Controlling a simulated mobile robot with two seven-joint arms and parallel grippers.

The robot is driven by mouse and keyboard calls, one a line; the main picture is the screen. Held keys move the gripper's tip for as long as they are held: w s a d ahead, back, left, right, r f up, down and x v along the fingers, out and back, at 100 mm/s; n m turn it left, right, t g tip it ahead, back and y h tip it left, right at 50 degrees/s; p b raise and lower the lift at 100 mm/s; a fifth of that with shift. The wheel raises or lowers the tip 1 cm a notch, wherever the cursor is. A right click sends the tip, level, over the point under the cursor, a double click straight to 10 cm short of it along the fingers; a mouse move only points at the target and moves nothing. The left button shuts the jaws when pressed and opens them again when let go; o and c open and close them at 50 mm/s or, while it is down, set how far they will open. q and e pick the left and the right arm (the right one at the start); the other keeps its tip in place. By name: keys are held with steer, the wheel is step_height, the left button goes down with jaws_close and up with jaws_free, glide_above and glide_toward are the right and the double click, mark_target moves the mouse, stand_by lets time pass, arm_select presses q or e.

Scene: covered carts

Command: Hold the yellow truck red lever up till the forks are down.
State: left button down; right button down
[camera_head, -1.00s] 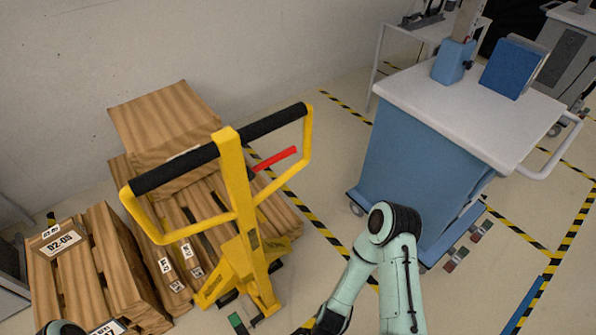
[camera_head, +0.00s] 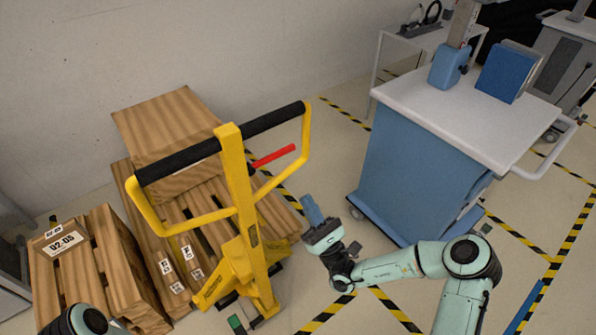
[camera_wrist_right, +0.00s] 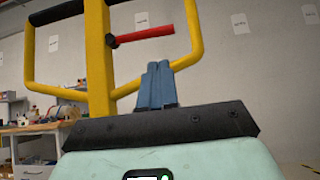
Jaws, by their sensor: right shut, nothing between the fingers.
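The yellow truck (camera_head: 247,240) stands left of centre in the head view, its handle upright with black grips. The red lever (camera_head: 273,156) sticks out to the right from the handle's post, inside the yellow loop. It also shows in the right wrist view (camera_wrist_right: 145,35), ahead of and above the fingers. My right gripper (camera_head: 312,208) is shut and empty, its blue fingers pointing up, below and to the right of the lever and apart from it. The fingers also show in the right wrist view (camera_wrist_right: 157,85). My left gripper is not in view. The forks are hidden by the pallets.
Wooden pallets (camera_head: 95,260) and a wooden box (camera_head: 165,120) lie around the truck by the wall. A blue cart (camera_head: 415,170) with a white top stands on the right. Striped floor tape and bare floor lie between truck and cart.

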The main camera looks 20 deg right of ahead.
mark_target(293, 168)
steer(key=shift+w+d, duration=0.1)
steer(key=shift+d, duration=0.1)
steer(key=shift+r, duration=0.1)
